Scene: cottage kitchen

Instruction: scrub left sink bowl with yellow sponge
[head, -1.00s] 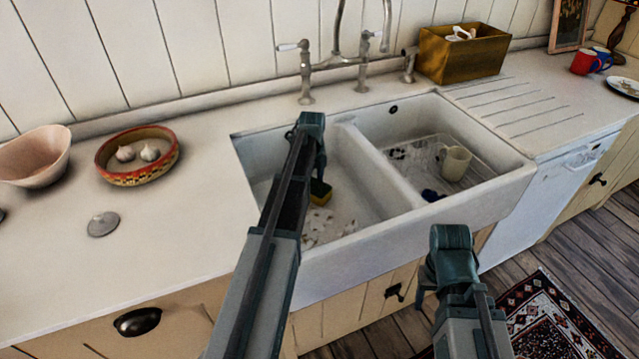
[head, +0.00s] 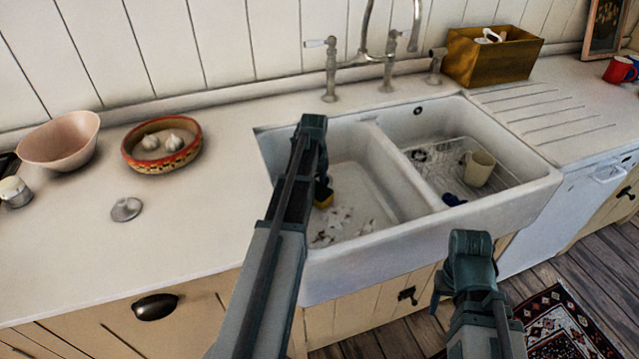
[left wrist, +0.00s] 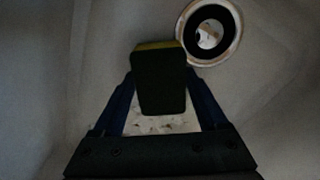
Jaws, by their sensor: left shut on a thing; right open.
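The left sink bowl (head: 352,150) is white, with pale and grey specks (head: 342,226) on its floor. My left gripper (head: 323,185) reaches down into this bowl, partly hidden by my own arm. It is shut on the yellow sponge (head: 325,200), low in the bowl; I cannot tell whether the sponge touches the floor. In the left wrist view the sponge (left wrist: 160,82) shows a dark scouring side and a thin yellow edge between the fingers. The round drain (left wrist: 210,34) lies just beyond it at the right. My right gripper (head: 440,292) is open and empty in front of the sink.
A divider (head: 392,165) separates the right bowl, which holds a rack and a cream mug (head: 478,168). The tap (head: 388,50) stands behind. A garlic bowl (head: 162,146), pink bowl (head: 60,142) and grey disc (head: 126,209) sit on the left counter.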

